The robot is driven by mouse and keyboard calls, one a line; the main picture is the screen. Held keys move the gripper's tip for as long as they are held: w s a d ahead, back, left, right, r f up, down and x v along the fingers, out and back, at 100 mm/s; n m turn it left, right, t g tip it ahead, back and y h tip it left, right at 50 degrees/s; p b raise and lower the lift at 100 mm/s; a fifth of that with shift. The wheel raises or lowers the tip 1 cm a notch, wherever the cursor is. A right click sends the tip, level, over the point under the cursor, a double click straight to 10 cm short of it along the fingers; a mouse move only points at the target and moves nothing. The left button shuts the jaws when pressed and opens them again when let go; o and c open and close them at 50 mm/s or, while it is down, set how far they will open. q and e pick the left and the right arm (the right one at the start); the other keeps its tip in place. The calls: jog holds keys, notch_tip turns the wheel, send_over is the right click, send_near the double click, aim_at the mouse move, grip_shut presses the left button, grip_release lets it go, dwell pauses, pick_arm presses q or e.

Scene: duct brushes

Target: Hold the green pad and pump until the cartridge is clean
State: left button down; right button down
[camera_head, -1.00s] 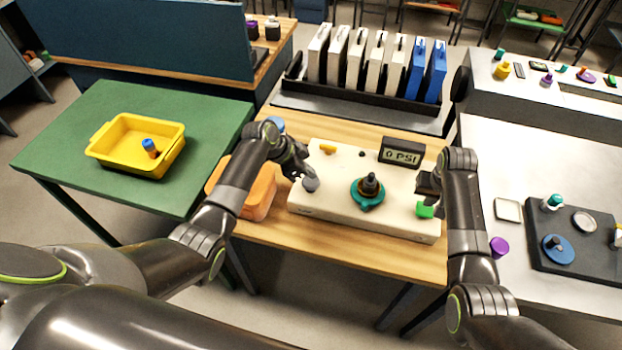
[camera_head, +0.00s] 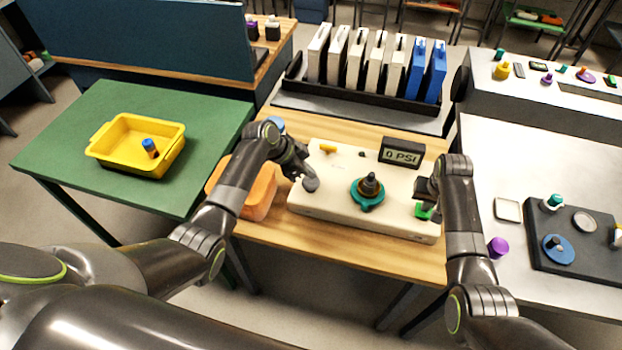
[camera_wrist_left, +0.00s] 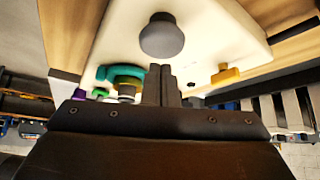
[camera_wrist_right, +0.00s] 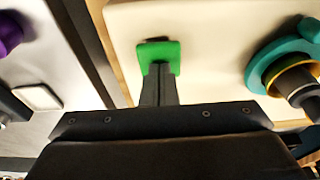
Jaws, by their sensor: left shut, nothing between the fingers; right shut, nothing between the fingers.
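The green pad (camera_head: 424,211) sits at the right end of the cream board (camera_head: 330,222). In the right wrist view the green pad (camera_wrist_right: 158,54) lies at the tips of my shut right gripper (camera_wrist_right: 158,68), which seems to touch it. In the head view my right gripper (camera_head: 424,204) partly covers the pad. A grey round knob (camera_head: 310,184) is at the board's left end. My left gripper (camera_head: 303,174) is shut beside it; the knob (camera_wrist_left: 161,36) is ahead of its tips (camera_wrist_left: 160,70). A dark cartridge (camera_head: 370,184) stands in a teal ring (camera_head: 367,203). The display (camera_head: 401,152) reads 0 PSI.
A yellow lever (camera_head: 327,147) is at the board's back left. An orange container (camera_head: 261,190) stands left of the board. A rack of white and blue panels (camera_head: 375,65) is behind. A yellow bin (camera_head: 110,150) sits on the green table at the left.

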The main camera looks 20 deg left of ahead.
pick_arm(q)
jog(key=shift+f, duration=1.45)
pick_arm(e)
jog(key=shift+f, duration=0.1)
pick_arm(q)
jog(key=shift+r, duration=1.15)
jog(key=shift+f, duration=0.1)
jog(key=shift+f, duration=1)
jog(key=shift+r, duration=1.1)
